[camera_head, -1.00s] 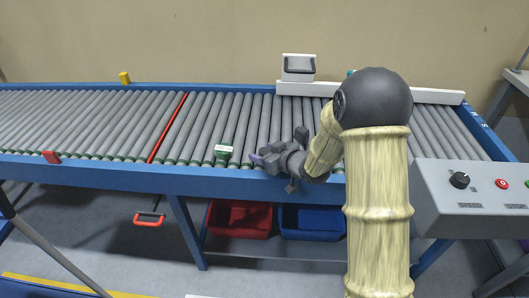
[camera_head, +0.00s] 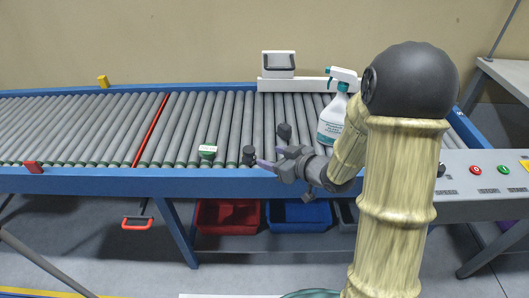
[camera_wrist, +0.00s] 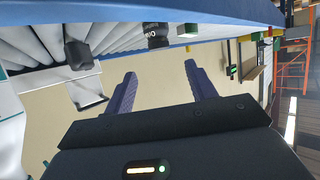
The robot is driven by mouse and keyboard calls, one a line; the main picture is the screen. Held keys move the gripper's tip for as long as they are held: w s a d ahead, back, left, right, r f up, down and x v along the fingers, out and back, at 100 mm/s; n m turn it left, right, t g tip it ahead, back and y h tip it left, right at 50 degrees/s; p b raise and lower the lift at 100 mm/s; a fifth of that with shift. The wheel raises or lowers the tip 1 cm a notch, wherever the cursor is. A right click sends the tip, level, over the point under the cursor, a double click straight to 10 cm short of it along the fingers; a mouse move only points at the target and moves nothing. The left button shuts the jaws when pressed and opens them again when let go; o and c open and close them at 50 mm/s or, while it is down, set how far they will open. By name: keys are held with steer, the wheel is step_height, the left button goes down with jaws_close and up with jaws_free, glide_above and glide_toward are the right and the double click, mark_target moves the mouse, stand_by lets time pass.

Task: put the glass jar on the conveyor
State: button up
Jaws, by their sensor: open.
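The conveyor (camera_head: 60,172) is a blue-framed bed of grey rollers across the head view; its blue side shows at the top of the wrist view (camera_wrist: 235,12). I cannot clearly make out a glass jar. Two small dark objects stand on the rollers: one (camera_head: 248,155) just left of my fingertips, one (camera_head: 284,132) behind them. In the wrist view, one dark item with white lettering (camera_wrist: 157,35) and another dark one (camera_wrist: 77,54) show beyond the fingers. My gripper (camera_head: 276,158) is open and empty at the conveyor's front edge; its purple fingers are apart in the wrist view (camera_wrist: 158,72).
A white spray bottle (camera_head: 333,115) stands on the rollers behind my arm. A small green-and-white item (camera_head: 208,152) lies left of my gripper. A scale-like device (camera_head: 278,64) stands at the back. Red (camera_head: 228,217) and blue (camera_head: 300,216) bins sit below. The left rollers are clear.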

steer(key=shift+s+d, duration=0.1)
steer(key=shift+d, duration=0.1)
stand_by(0.5)
steer(key=shift+d+h, duration=0.3)
steer(key=shift+h, duration=0.1)
steer(key=s+d+f+m+g+h, duration=0.2)
steer(key=s+d+m+g+h, duration=0.2)
steer(key=s+d+m+h, duration=0.45)
steer(key=s+d+g, duration=0.1)
steer(key=s+g, duration=0.2)
steer(key=s, duration=0.5)
steer(key=shift+s+r, duration=0.25)
steer(key=shift+s, duration=0.15)
steer(key=w+p+v, duration=0.3)
steer(key=p+v, duration=0.9)
steer(key=p, duration=0.1)
steer(key=w+r+p+v, duration=0.1)
steer(key=w+p+v, duration=0.2)
steer(key=p+v, duration=1)
steer(key=shift+r, duration=0.45)
